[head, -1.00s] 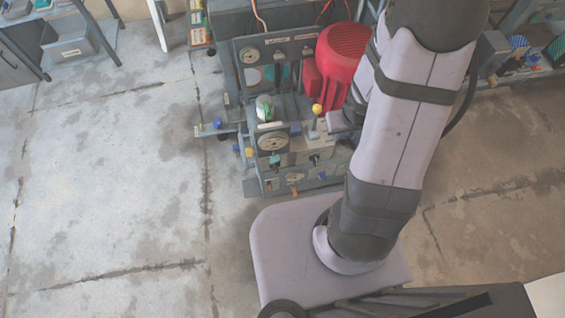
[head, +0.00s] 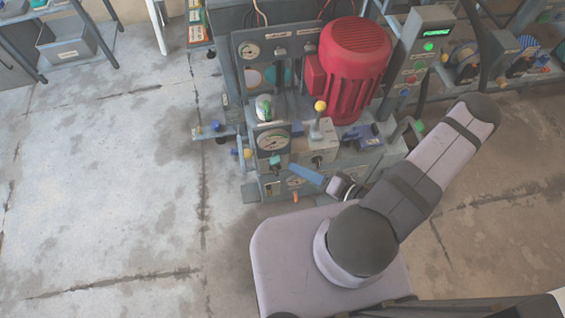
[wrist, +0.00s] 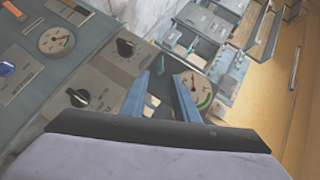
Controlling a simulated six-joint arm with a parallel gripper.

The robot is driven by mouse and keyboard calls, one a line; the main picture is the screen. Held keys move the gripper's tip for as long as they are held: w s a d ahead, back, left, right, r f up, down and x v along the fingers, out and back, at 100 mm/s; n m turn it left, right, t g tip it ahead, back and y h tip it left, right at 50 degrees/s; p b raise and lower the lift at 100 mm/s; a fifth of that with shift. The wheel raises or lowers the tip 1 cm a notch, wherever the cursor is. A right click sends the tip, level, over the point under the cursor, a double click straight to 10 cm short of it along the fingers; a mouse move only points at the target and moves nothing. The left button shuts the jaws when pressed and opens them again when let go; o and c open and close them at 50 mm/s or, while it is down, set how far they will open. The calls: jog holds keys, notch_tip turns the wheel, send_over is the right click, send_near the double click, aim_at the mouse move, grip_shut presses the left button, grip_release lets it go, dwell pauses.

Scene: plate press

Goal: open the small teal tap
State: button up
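The small teal tap (head: 276,160) is on the front of the press, just below the large round gauge (head: 272,140) in the head view. My gripper (head: 297,171) is to the right of it with its blue fingers pointing at the tap; a small gap seems to lie between them. In the wrist view my gripper (wrist: 162,82) is open, its two blue fingers apart. I see no contact.
A grey lever with a yellow ball (head: 320,106) stands above my gripper. A red motor (head: 354,58) sits behind it. A yellow knob (head: 248,153) lies left of the tap. Black knobs (wrist: 125,48) show in the wrist view. The floor to the left is clear.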

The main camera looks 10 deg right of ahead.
aim_at(276, 160)
jog(key=x, duration=0.7)
dwell(0.6)
jog(key=shift+w, duration=0.15)
grip_shut()
